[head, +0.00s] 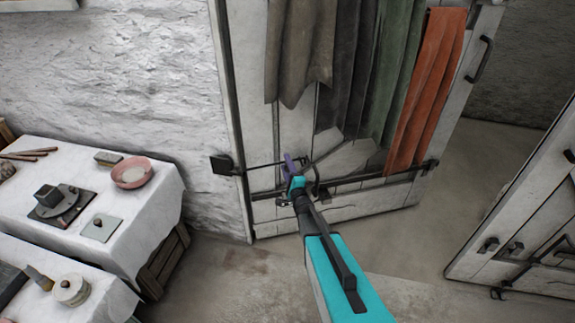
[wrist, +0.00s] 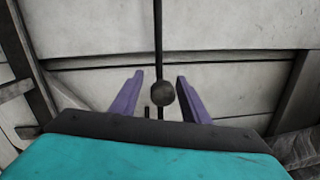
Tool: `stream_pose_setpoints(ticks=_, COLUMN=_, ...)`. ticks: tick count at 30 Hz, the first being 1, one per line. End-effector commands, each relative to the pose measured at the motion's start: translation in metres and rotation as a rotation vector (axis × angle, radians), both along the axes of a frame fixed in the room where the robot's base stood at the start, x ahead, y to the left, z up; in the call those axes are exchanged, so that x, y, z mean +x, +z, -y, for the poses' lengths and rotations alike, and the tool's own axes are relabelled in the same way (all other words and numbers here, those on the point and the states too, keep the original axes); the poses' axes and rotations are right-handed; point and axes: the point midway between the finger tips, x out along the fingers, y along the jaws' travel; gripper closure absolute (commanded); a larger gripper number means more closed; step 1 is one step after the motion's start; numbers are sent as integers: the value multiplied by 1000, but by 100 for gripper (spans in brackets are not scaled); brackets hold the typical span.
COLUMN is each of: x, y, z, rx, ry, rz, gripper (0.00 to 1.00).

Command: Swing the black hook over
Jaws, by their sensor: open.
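The black hook (head: 262,165) is a thin dark rod in the head view. It runs from a black plate (head: 222,164) by the door frame towards my gripper. In the wrist view a dark rod (wrist: 158,35) runs down to a round dark knob (wrist: 161,92) between my purple fingers. My gripper (wrist: 160,76) is open, with a gap visible on each side of the knob. In the head view my gripper (head: 291,164) is in front of the pale plank door (head: 345,155) and hides the rod's far end.
A cloth-covered table (head: 150,215) with a pink bowl (head: 131,172) stands at left. Another plank door (head: 530,220) is at right. Bare floor (head: 225,275) shows between.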

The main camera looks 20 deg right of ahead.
Motion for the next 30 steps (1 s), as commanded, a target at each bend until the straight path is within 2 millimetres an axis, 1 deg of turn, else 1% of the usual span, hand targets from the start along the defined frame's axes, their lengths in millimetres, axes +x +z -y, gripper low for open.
stream_pose_setpoints(ticks=1, x=-6, y=-1, z=-1, rx=0, ry=0, rz=-1, gripper=58)
stream_pose_setpoints(ticks=30, x=-109, y=-11, z=-8, rx=1, ry=0, rz=-3, gripper=58)
